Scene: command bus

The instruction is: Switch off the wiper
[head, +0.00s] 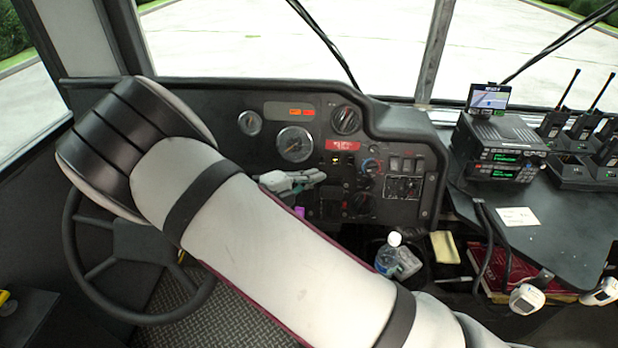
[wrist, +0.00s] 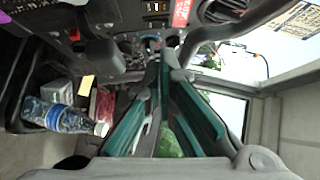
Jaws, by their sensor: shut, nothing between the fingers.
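The dashboard panel (head: 425,200) carries several switches and knobs. Smaller knobs (head: 371,165) and a pair of rocker switches (head: 401,164) are lower right. I cannot tell which control is the wiper's. The wiper arms (head: 325,45) lie across the windshield. My gripper (head: 322,176) is in front of the panel, pointing right toward the small knobs; contact cannot be told. In the wrist view my gripper (wrist: 162,60) has its fingers converged at the tips, with nothing between them.
A radio (head: 500,150) and handheld radios (head: 585,125) stand on the right-hand shelf.

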